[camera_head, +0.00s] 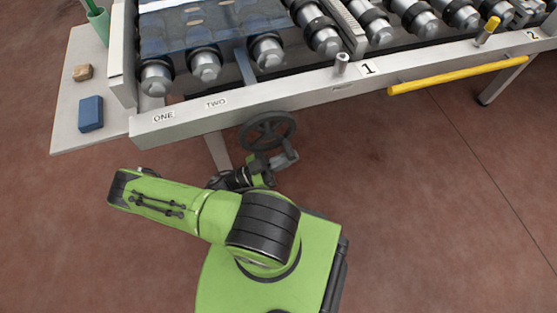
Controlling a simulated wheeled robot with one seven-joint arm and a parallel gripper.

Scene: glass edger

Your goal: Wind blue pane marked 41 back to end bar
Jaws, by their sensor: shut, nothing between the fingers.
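A translucent blue pane (205,22) lies over the rollers at the upper left of the conveyor. No number can be read on it, and its far part is cut off by the top edge. An upright grey end plate (122,55) closes the conveyor's left end; I cannot tell whether this is the end bar. A dark handwheel (267,131) sits below the front rail. My gripper (287,158) is just below the wheel's lower rim, shut and empty. Whether it touches the wheel cannot be told.
The front rail (240,101) carries labels ONE, TWO, 1 and 2. A yellow bar (455,76) runs along its right part. A side shelf (72,110) holds a blue block (90,113) and a brown block (83,72). The floor at right is clear.

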